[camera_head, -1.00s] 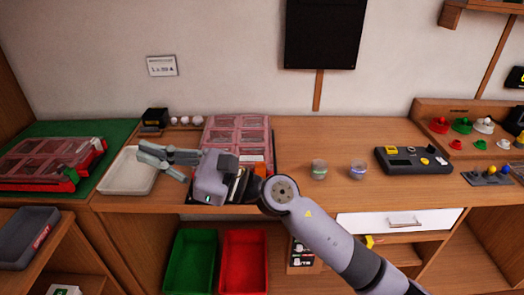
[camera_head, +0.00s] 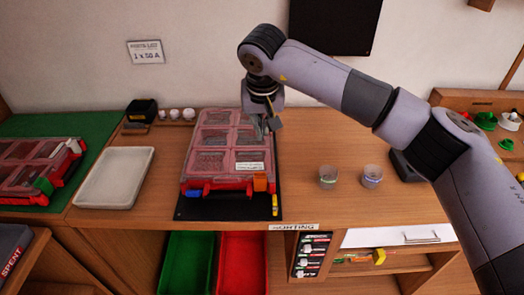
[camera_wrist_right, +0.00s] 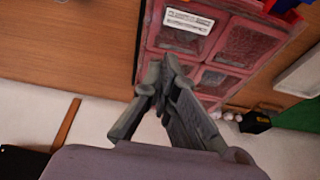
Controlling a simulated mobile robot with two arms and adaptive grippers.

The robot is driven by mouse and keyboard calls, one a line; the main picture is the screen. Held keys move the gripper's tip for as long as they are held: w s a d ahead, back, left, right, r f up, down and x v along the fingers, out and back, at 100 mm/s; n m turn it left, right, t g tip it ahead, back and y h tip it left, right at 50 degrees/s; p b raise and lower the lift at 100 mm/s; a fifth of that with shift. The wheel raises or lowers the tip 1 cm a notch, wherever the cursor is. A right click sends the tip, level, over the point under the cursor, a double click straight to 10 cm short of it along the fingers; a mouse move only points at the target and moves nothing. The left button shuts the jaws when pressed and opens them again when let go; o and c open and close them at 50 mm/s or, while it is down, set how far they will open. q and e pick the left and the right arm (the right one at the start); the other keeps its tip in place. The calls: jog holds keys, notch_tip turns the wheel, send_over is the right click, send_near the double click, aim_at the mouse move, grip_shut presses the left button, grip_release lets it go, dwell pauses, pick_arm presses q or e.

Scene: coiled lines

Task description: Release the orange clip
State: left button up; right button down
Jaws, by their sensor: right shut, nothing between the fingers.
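The orange clip (camera_head: 260,184) is on the front edge, right side, of a red case (camera_head: 196,157) with clear lid compartments and a white label. The clip looks upright against the case front; whether it is fastened I cannot tell. My right gripper (camera_head: 272,124) hangs at the right edge of the case, toward its back, away from the clip. My left gripper is not in view.
The case lies on a dark mat (camera_head: 236,207) near the table's front edge. A white tray (camera_head: 82,190) stands to its left, and two small cups (camera_head: 328,177) to its right. A green bin (camera_head: 188,262) and a red bin (camera_head: 243,262) sit below.

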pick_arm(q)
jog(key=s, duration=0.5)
pick_arm(e)
jog(key=p, duration=0.2)
send_over(262, 165)
jog(key=x, duration=0.3)
jog(key=s+x, duration=0.1)
jog(key=x, duration=0.1)
jog(key=shift+w+f, duration=0.15)
jog(key=shift+f, duration=0.2)
jog(key=x, duration=0.3)
jog(key=shift+w+f+p, duration=0.1)
jog(key=shift+f+p, duration=0.05)
jog(key=shift+p, duration=0.2)
jog(key=s+p, duration=0.2)
jog(key=s, duration=0.1)
jog(key=shift+f, duration=0.3)
jog(key=shift+s, duration=0.25)
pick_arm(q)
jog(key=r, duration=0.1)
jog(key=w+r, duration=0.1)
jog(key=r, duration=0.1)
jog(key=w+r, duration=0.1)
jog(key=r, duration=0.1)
pick_arm(e)
jog(key=shift+s+f, duration=0.1)
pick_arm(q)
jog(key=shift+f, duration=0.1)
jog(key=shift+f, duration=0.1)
